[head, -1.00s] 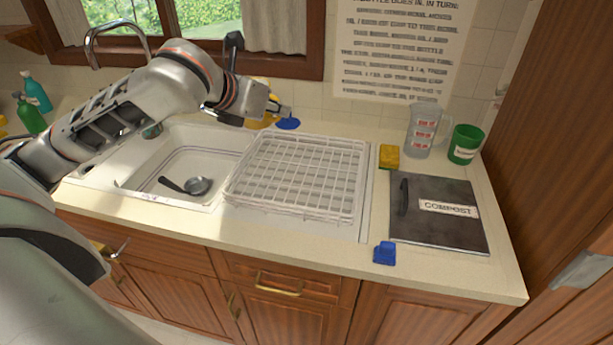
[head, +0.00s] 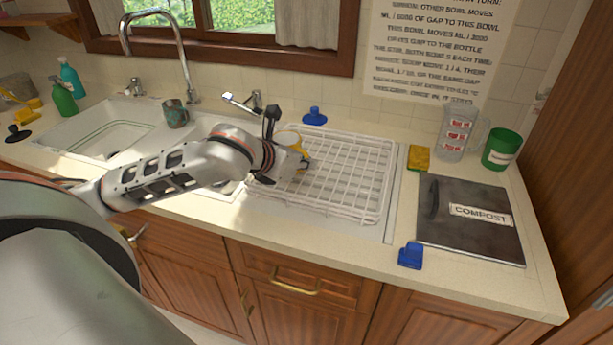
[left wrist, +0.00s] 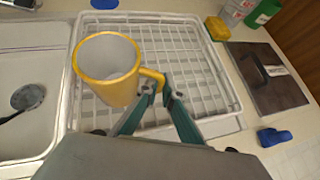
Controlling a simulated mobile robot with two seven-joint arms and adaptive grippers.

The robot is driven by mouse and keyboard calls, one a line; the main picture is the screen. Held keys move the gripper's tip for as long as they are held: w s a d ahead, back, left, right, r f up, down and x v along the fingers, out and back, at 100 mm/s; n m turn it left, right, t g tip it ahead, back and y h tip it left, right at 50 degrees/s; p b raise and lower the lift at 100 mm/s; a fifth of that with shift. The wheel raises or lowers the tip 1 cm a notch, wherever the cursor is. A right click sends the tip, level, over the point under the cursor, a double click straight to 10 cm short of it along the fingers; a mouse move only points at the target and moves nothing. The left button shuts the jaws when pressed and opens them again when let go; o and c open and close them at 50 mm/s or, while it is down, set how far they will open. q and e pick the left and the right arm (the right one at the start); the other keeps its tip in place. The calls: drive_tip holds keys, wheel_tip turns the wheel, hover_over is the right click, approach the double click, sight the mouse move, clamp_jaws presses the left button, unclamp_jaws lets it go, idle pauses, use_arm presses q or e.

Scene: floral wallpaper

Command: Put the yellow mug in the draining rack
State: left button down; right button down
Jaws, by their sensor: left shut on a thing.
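The yellow mug (left wrist: 108,72) has a white inside and shows upright, mouth up, in the left wrist view. My left gripper (left wrist: 160,92) is shut on its handle. In the head view the mug (head: 289,140) is mostly hidden behind my left gripper (head: 300,160), over the left part of the rack. The white wire draining rack (head: 375,212) stands on the counter right of the sink and looks empty. In the left wrist view the rack (left wrist: 215,95) lies below and behind the mug. I cannot tell whether the mug touches it. My right gripper is not in view.
A green-grey mug (head: 175,113) stands behind the sinks near the tap (head: 160,15). A yellow sponge (head: 418,158), clear jug (head: 457,132), green cup (head: 501,149) and compost lid (head: 470,220) are right of the rack. A blue object (head: 411,255) lies near the front edge.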

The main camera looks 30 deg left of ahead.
use_arm(q)
wheel_tip(320, 180, down, 4)
drive_tip(key=shift+r+b, duration=0.2)
drive_tip(key=shift+b, duration=0.25)
drive_tip(key=shift+r, duration=0.1)
drive_tip(key=c, duration=2.6)
unclamp_jaws()
drive_tip(key=shift+f, duration=0.2)
drive_tip(key=o, duration=0.4)
drive_tip(key=shift+r, duration=0.1)
